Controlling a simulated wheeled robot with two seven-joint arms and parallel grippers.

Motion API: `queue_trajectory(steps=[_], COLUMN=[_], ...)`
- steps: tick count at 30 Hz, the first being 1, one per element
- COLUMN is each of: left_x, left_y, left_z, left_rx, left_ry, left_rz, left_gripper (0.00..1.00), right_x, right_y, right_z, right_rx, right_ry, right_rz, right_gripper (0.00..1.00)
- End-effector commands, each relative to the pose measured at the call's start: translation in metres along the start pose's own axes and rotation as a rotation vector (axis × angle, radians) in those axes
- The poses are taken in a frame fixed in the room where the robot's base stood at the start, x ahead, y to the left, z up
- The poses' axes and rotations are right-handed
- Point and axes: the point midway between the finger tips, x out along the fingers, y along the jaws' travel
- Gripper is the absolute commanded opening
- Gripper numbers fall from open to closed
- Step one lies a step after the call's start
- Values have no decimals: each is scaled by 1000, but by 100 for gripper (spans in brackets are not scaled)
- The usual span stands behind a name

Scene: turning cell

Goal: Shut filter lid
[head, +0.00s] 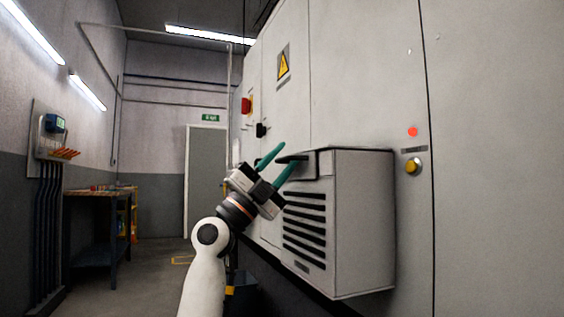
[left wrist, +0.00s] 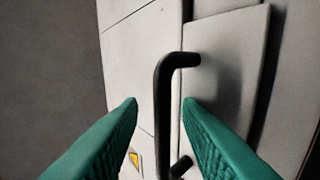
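The grey filter box (head: 362,215) sticks out from the cabinet front, with dark louvre slots on its left face. A black bar handle (head: 292,158) is at its upper left edge; in the left wrist view the handle (left wrist: 163,105) stands off a light grey panel that appears to be the filter lid (left wrist: 222,85). I cannot tell how far the lid is open. My left gripper (head: 291,153) is open, its green fingers pointing at the handle. In the left wrist view the handle lies between the fingertips, with gaps on both sides. My right gripper is not in view.
The tall grey cabinet (head: 365,75) fills the right side, with a yellow button (head: 413,166) and a red light (head: 413,132) right of the box. A workbench (head: 100,195) stands far left. The aisle floor (head: 150,275) left of my arm looks clear.

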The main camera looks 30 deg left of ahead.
Motion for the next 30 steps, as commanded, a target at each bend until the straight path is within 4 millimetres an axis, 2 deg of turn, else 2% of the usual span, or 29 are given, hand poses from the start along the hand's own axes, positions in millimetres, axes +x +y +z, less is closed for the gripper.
queue_trajectory(steps=[5,12,18,24,30], left_x=[-18,-69,-104,-119,-120], left_y=[-1,-2,-1,-1,-1], left_z=[-1,0,0,0,0], left_rx=[-1,-1,-1,-1,-1], left_ry=[2,2,1,-1,-1], left_rz=[-1,-2,-1,-1,0], left_gripper=[32,32,32,32,32], right_x=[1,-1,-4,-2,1], right_y=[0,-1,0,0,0], right_z=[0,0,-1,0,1], right_rx=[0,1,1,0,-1], right_ry=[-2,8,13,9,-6], right_rz=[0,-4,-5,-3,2], right_gripper=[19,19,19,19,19])
